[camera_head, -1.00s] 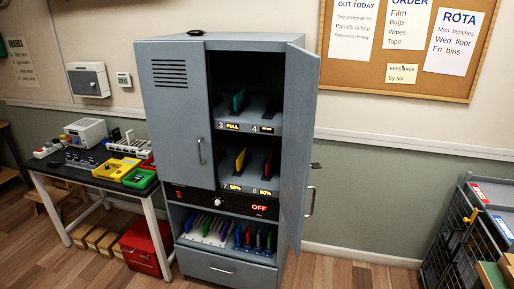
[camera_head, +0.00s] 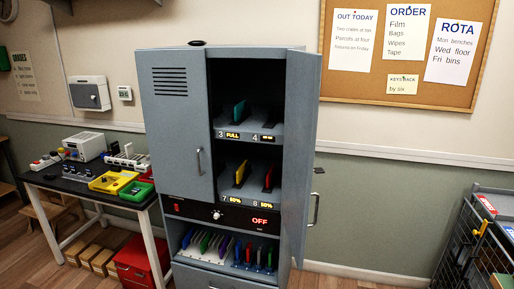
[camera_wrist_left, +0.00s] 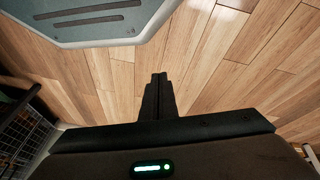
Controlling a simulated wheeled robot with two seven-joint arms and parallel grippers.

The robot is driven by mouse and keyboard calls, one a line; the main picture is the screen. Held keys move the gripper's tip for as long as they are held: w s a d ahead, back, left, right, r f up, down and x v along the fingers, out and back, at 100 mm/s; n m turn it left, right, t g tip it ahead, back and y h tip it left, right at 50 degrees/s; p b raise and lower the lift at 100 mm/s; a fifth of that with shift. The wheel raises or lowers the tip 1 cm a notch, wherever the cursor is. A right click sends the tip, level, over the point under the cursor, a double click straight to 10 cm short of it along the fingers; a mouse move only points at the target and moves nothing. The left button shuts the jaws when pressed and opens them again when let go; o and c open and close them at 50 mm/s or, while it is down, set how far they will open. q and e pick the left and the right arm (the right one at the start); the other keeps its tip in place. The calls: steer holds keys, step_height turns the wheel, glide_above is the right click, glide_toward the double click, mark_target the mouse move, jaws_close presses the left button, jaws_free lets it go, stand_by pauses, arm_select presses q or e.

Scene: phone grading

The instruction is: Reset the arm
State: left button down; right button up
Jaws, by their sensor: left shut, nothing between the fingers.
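My left gripper (camera_wrist_left: 160,78) shows in the left wrist view with its two dark fingers together and nothing between them. It points over a bare wood floor (camera_wrist_left: 215,60). Neither of my grippers shows in the head view. The grey cabinet (camera_head: 175,130) stands in the middle of the head view. Its right door (camera_head: 300,150) is swung open and its left door is shut. Phones stand in the open bays, among them a green one (camera_head: 239,112) and a yellow one (camera_head: 240,172). The panel display (camera_head: 260,221) reads OFF.
A black-topped bench (camera_head: 75,184) with a yellow tray (camera_head: 112,182) and a green tray (camera_head: 137,191) stands left. A red box (camera_head: 140,262) is under it. A wire cage (camera_head: 460,250) stands at right. A pale grey rounded body (camera_wrist_left: 90,22) tops the wrist view.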

arm_select(q)
steer(key=s+a+f+m+g+y+b, duration=0.1)
steer(key=s+a+f, duration=0.2)
steer(key=s, duration=0.6)
steer(key=s+a+f+m+g+b, duration=0.1)
steer(key=s+a+f, duration=0.3)
steer(key=s, duration=0.6)
steer(key=shift+s+a+m+g+y, duration=0.25)
steer(key=shift+a+m+g+y, duration=0.25)
steer(key=shift+a, duration=0.6)
steer(key=shift+d+f, duration=0.1)
steer(key=shift+d, duration=0.05)
